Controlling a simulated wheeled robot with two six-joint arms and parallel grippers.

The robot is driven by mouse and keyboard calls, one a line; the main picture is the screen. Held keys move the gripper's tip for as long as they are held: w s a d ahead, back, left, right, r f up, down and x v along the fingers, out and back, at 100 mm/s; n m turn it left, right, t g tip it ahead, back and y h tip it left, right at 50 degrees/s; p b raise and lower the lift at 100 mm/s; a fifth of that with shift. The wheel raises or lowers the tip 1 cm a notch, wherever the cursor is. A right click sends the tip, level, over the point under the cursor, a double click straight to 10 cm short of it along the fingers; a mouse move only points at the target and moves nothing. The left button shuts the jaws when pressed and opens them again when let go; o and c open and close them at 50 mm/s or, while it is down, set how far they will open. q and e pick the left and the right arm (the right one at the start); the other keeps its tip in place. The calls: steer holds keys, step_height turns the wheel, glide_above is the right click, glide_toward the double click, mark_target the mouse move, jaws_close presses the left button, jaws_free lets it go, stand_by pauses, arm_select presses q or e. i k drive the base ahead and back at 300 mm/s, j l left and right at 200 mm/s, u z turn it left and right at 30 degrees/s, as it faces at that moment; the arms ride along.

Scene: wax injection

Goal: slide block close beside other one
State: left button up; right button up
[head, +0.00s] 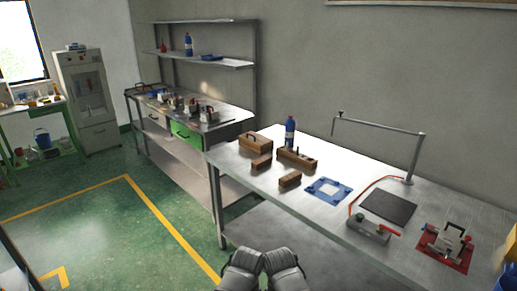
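Two small brown blocks lie on the near left part of the metal table (313,208). One block (261,162) is farther left and back; the other block (290,180) is nearer and to the right, with a gap of bare table between them. A larger brown block with a handle on top (254,143) and a long brown block with a small knob (297,158) stand behind them. Two dark grey parts of my own arms show at the bottom edge, below the table edge. I see no gripper fingers.
A blue bottle (290,132) stands behind the blocks. To the right are a blue frame (328,189), a dark mat (388,207), a clamp device with a red hose (370,230) and a red-based fixture (445,246). Bare table lies in front of the blocks.

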mark_target(257, 164)
steer(key=z, duration=0.35)
steer(key=i+j+z, duration=0.5)
steer(key=j+z, duration=0.15)
steer(key=i+j, duration=0.15)
steer(key=j, duration=0.15)
steer(key=i+j+z, duration=0.1)
steer(key=j, duration=0.25)
steer(key=i+j, duration=0.35)
steer(key=j, duration=0.3)
steer(key=i+j+z, duration=0.1)
steer(key=j, duration=0.25)
